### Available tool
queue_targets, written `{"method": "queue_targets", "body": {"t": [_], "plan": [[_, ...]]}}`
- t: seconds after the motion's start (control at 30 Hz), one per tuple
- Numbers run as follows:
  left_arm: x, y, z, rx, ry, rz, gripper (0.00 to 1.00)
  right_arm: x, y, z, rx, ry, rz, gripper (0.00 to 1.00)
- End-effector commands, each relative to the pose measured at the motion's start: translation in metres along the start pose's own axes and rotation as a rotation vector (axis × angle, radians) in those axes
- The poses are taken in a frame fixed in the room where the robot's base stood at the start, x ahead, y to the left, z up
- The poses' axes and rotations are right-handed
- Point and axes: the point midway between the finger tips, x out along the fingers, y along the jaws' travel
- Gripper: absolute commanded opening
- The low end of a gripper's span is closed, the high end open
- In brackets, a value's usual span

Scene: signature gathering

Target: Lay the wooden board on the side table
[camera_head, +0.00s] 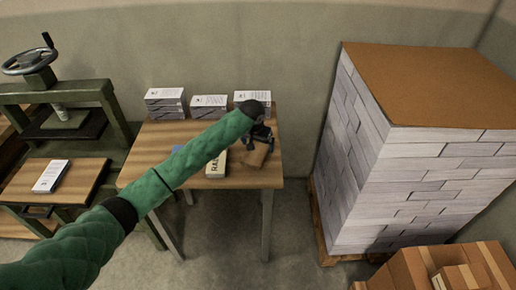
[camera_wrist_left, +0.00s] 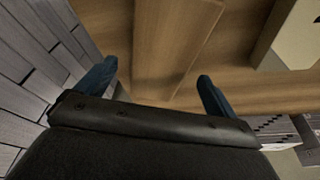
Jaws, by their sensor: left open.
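The wooden board (camera_head: 257,156), a small brown piece, lies at an angle on the right part of the side table (camera_head: 270,178). My left gripper (camera_head: 262,137) is over it, with the jaws open. In the left wrist view the board (camera_wrist_left: 168,45) shows between and beyond the two spread fingers (camera_wrist_left: 156,86), on the wood-grained table top (camera_wrist_left: 245,90). I cannot tell whether the fingers touch it. My left arm hides part of the table's middle. My right gripper is not in view.
Several paper stacks (camera_head: 209,101) stand along the table's back edge. A pale lettered item (camera_head: 215,166) lies left of the board, partly behind my arm. A tall paper pile (camera_head: 400,150) stands close on the right. A green press (camera_head: 110,110) stands on the left.

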Motion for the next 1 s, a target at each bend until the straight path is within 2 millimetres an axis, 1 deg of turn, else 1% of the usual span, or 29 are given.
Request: {"method": "queue_targets", "body": {"t": [0.03, 0.2, 0.4, 0.5, 0.7, 1.0], "plan": [[-0.007, 0.0, 0.0, 0.001, 0.004, 0.001, 0.94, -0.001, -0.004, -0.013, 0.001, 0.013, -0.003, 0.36], [-0.041, 0.0, 0.0, 0.0, 0.004, 0.0, 0.94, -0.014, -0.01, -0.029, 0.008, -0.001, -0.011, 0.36], [-0.074, -0.001, 0.0, 0.0, 0.002, 0.0, 0.94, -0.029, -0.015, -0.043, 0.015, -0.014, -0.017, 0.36], [-0.085, -0.001, 0.0, -0.001, 0.001, -0.001, 0.94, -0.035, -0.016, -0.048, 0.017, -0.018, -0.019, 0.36], [-0.094, 0.0, 0.0, -0.001, 0.0, -0.001, 0.94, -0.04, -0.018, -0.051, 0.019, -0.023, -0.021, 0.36], [-0.095, 0.0, 0.0, -0.001, 0.0, -0.001, 0.94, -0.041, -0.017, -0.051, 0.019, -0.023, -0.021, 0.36]]}}
